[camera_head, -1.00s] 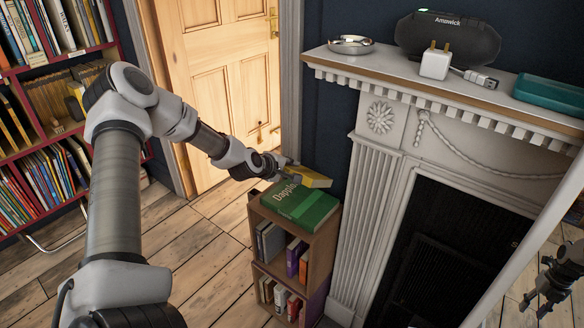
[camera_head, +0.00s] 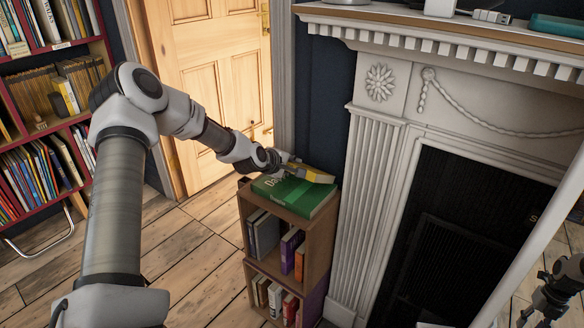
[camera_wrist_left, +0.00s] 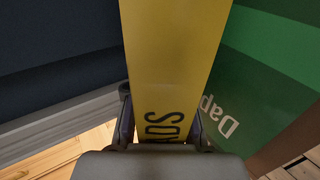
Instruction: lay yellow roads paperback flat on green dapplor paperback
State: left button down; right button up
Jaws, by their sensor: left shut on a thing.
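The yellow roads paperback (camera_head: 318,176) is held by my left gripper (camera_head: 293,166) above the far edge of the green dapplor paperback (camera_head: 300,196). In the left wrist view the yellow paperback (camera_wrist_left: 175,55) runs away from the fingers, with part of its lettering showing. The green paperback (camera_wrist_left: 270,70) is to its right and partly covered by it. I cannot tell whether the two touch. The green paperback lies flat on top of a small wooden bookcase. My right gripper (camera_head: 545,308) is at the lower right, empty and apparently open, partly cut off.
The small bookcase (camera_head: 240,222) holds several upright books. A white fireplace surround (camera_head: 378,175) stands close on its right, with a mantel (camera_head: 440,33) above. A dark wall and a wooden door (camera_head: 205,75) are behind. A red bookshelf (camera_head: 98,50) stands at the left.

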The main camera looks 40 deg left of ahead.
pick_arm(q)
jog(key=c, duration=0.9)
grip_release()
jog(key=shift+s+r+p, duration=0.1)
jog(key=shift+s+p, duration=0.2)
jog(key=shift+p, duration=0.25)
jog(key=shift+s+d+p, duration=0.15)
jog(key=shift+s+p, duration=0.8)
jog(key=shift+s, duration=0.05)
jog(key=shift+s+d+p, duration=0.1)
jog(key=shift+s+p, duration=0.85)
jog(key=shift+s, duration=0.05)
jog(key=shift+s+d+f+p, duration=0.15)
jog(key=shift+s+f+p, duration=0.05)
jog(key=shift+s+p, duration=0.9)
jog(key=shift+s+d+f+p, duration=0.15)
jog(key=shift+s+p, duration=0.75)
jog(key=shift+s, duration=0.45)
jog(key=shift+s+d+f+p, duration=0.1)
jog(key=shift+s+f+p, duration=0.1)
jog(key=shift+s+p, duration=0.9)
jog(key=shift+s, duration=0.15)
